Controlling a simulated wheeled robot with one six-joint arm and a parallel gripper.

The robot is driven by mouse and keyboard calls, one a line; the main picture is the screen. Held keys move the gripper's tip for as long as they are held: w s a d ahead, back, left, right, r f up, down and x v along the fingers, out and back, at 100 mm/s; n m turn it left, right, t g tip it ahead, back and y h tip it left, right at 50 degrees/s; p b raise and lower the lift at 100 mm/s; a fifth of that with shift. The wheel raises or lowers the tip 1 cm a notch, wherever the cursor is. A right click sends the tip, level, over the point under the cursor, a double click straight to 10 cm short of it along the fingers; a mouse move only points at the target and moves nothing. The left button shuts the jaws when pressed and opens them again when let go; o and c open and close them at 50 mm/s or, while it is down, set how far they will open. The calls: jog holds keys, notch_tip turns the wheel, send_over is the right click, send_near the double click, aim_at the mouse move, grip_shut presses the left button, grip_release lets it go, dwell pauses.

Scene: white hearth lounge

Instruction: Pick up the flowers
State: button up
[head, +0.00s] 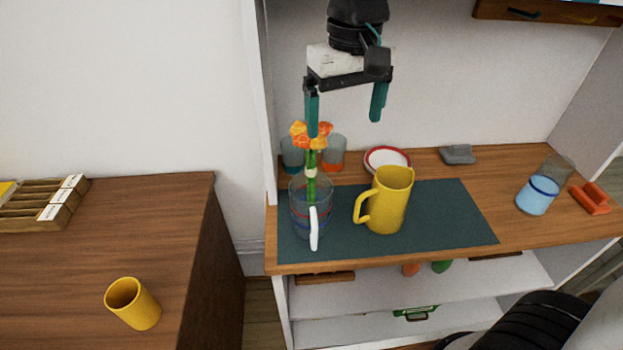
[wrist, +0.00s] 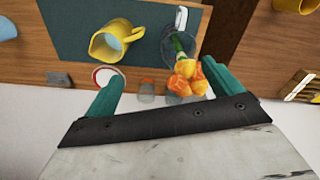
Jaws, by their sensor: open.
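The flowers (head: 311,137) are orange blooms on a green stem, standing upright in a clear glass pitcher (head: 299,212) with coloured bands and a white handle. The pitcher stands on a dark mat (head: 448,215) on the wooden shelf. My gripper (head: 344,124) is open and empty above the shelf, its left finger at the blooms in the head view. In the wrist view the flowers (wrist: 187,75) lie near the right finger of my gripper (wrist: 160,86), beyond the gap's middle. Part of the stem is seen through the glass.
A yellow pitcher (head: 389,200) stands right of the flowers. Behind are two glasses (head: 334,152) and a red-rimmed bowl (head: 387,158). A grey object (head: 457,154), a blue-filled glass (head: 538,195) and a red object (head: 591,198) sit right. A yellow cup (head: 133,303) is on the left cabinet.

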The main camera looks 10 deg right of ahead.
jog(key=shift+n, duration=0.3)
jog(key=a, duration=0.1)
jog(key=w+a+f, duration=0.1)
jog(key=a, duration=0.1)
jog(key=w+a, duration=0.1)
jog(key=shift+a+f, duration=0.15)
jog(key=shift+a, duration=0.15)
jog(key=f, duration=0.4)
jog(key=w+f, duration=0.1)
jog(key=f, duration=0.1)
jog(key=shift+a+f, duration=0.1)
jog(key=shift+a, duration=0.15)
jog(key=shift+f, duration=0.65)
jog(key=c, duration=1.3)
jog(key=shift+r, duration=0.1)
